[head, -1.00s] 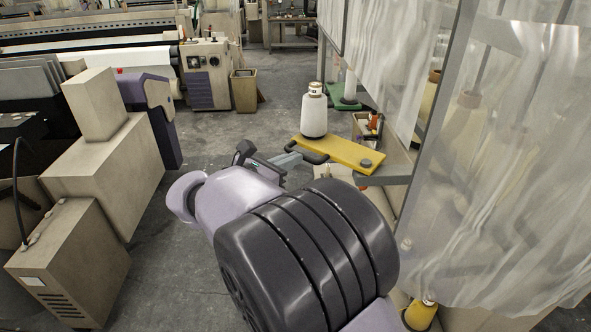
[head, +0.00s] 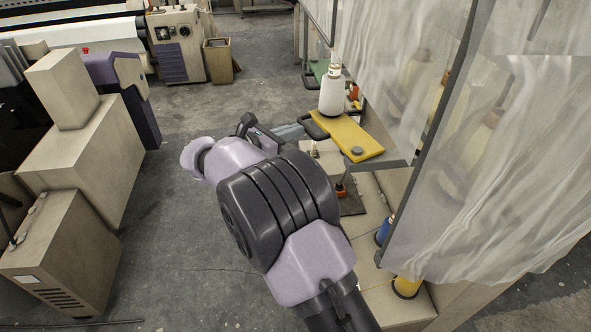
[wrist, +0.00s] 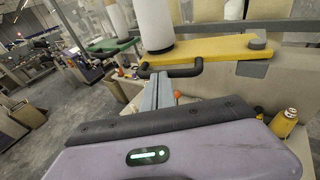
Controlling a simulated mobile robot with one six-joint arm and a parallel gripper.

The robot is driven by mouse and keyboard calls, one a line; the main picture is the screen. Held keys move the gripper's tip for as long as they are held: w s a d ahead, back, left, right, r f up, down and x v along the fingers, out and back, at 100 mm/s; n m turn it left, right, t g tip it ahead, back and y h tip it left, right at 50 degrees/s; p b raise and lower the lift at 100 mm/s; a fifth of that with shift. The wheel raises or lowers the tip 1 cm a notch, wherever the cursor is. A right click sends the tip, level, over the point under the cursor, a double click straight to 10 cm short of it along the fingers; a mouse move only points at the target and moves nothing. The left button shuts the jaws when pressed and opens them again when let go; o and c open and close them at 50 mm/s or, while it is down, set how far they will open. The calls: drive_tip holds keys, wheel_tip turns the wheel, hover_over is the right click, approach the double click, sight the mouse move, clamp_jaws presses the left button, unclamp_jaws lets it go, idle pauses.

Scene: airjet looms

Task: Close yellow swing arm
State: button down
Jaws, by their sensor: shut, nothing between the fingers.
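The yellow swing arm (head: 346,136) is a flat plate at the right of the head view, carrying a white yarn cone (head: 332,96) on its far part. It sticks out beside the metal frame with the hanging sheet. A black handle (head: 312,127) is on its left edge. In the wrist view, the yellow arm (wrist: 215,47) runs across the top, with the black handle (wrist: 171,71) on its near edge. My gripper (wrist: 159,84) is shut and empty, its fingertips close to the handle's underside. I cannot tell whether they touch it.
A translucent sheet (head: 520,150) hangs at the right on a grey metal post (head: 432,140). Below the yellow arm stand a blue cone (head: 384,230) and a yellow cone (head: 407,285). Beige machine housings (head: 80,145) stand at the left. The grey floor (head: 180,240) between is clear.

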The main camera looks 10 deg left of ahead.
sight(314, 119)
drive_tip(key=shift+w+r+p+x, duration=0.15)
drive_tip(key=shift+p+x, duration=0.15)
drive_tip(key=shift+x, duration=0.5)
drive_tip(key=shift+r+p+x, duration=0.15)
drive_tip(key=shift+p+x, duration=0.1)
drive_tip(key=shift+x, duration=0.55)
drive_tip(key=shift+w+r+p+x, duration=0.1)
drive_tip(key=shift+r+p+x, duration=0.15)
drive_tip(key=shift+x, duration=0.55)
drive_tip(key=shift+a, duration=0.2)
drive_tip(key=shift+s+r, duration=0.1)
